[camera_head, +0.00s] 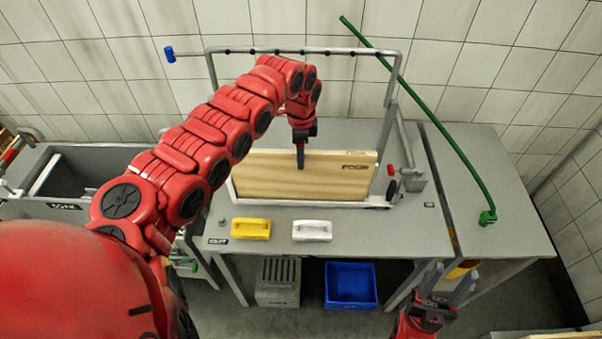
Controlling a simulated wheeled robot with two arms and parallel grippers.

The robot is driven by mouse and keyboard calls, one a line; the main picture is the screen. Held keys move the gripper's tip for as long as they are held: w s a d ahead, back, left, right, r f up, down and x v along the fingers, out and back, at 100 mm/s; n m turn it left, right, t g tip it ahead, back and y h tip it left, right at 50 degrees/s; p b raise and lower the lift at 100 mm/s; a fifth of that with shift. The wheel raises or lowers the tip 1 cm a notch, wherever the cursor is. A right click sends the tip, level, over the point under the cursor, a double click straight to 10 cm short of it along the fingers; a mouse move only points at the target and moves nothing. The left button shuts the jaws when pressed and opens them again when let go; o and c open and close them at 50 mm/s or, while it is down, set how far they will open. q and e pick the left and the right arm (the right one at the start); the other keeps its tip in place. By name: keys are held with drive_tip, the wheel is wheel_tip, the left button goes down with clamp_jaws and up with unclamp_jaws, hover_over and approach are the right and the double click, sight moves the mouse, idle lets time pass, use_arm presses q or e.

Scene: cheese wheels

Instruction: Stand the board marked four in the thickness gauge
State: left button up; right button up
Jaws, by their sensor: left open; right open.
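A pale wooden board (340,182) with a small dark mark at its upper right, apparently "FOUR", stands upright on the grey table. It is within the grey metal frame (403,60), apparently the thickness gauge; its seating is hard to see. My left gripper (301,160) is open and points down at the board's top edge. One dark finger shows in front of the board; the other is hidden. My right gripper (447,283) is open and empty, low at the front right, apart from the board.
A sink (85,175) is at left. A grey crate (278,283) and blue crate (351,285) sit below.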

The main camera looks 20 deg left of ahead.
use_arm(q)
wheel_tip(320, 180, down, 2)
drive_tip(key=shift+f, duration=0.1)
clamp_jaws()
idle(1.4)
